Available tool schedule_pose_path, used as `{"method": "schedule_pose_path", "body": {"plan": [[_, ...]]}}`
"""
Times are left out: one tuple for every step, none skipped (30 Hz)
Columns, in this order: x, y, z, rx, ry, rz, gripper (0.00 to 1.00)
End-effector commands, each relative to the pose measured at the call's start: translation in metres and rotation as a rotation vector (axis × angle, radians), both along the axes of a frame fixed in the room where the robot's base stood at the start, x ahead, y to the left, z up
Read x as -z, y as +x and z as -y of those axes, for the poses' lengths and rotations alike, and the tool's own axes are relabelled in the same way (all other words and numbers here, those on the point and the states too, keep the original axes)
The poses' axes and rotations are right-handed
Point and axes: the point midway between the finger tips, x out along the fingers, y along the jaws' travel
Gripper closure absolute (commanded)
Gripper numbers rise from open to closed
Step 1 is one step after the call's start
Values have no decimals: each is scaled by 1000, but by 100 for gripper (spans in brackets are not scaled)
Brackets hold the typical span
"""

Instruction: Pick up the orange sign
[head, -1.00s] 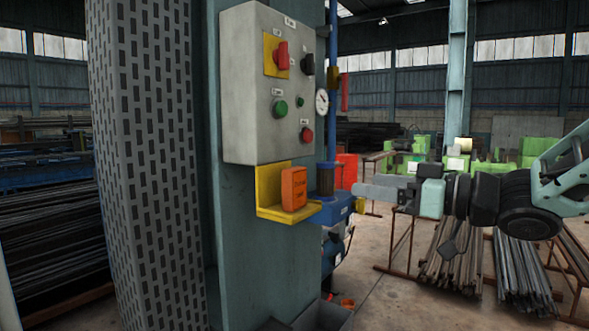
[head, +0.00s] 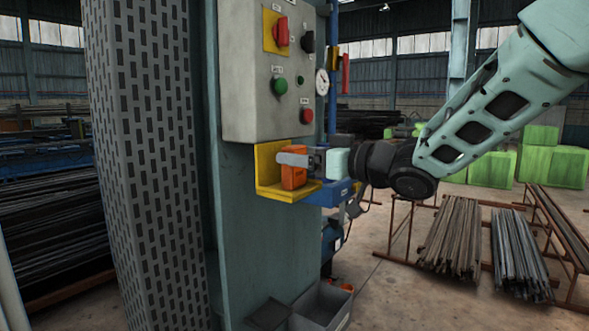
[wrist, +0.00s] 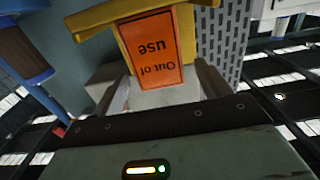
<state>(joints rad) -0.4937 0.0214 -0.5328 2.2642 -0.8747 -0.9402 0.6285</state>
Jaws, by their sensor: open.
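The orange sign (head: 294,177) stands on the yellow bracket shelf (head: 262,178) under the grey control box. My gripper (head: 300,161) reaches in from the right, at the sign's upper part. One finger passes in front of the sign and hides part of its face. In the wrist view the sign (wrist: 160,50) reads "Out of use" upside down. The open fingers lie to its left and right there, with the sign between them. Whether either finger touches it I cannot tell.
The grey control box (head: 267,100) with knobs and buttons hangs just above the shelf. A blue fitting (head: 338,190) and blue pipe stand close to the right of the shelf. A grey bin (head: 322,308) is on the floor below.

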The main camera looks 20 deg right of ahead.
Motion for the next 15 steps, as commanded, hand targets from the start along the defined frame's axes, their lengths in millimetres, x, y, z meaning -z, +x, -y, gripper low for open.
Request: {"method": "schedule_pose_path", "body": {"plan": [[1,6,-6,-1,-2,-1,24],[1,9,-8,-1,-2,-1,24],[0,13,-11,-1,-3,0,24],[1,15,-12,0,-2,-1,24],[1,17,-13,1,-2,-1,24],[0,19,-14,1,-1,0,24],[0,20,-15,2,-1,1,24],[0,20,-15,2,-1,1,24],[0,20,-15,2,0,0,24],[0,20,-15,2,0,0,24],[0,20,-15,2,0,0,24],[0,20,-15,2,0,0,24],[0,20,-15,2,0,0,24],[0,20,-15,2,0,0,26],[0,20,-15,2,0,0,38]]}}
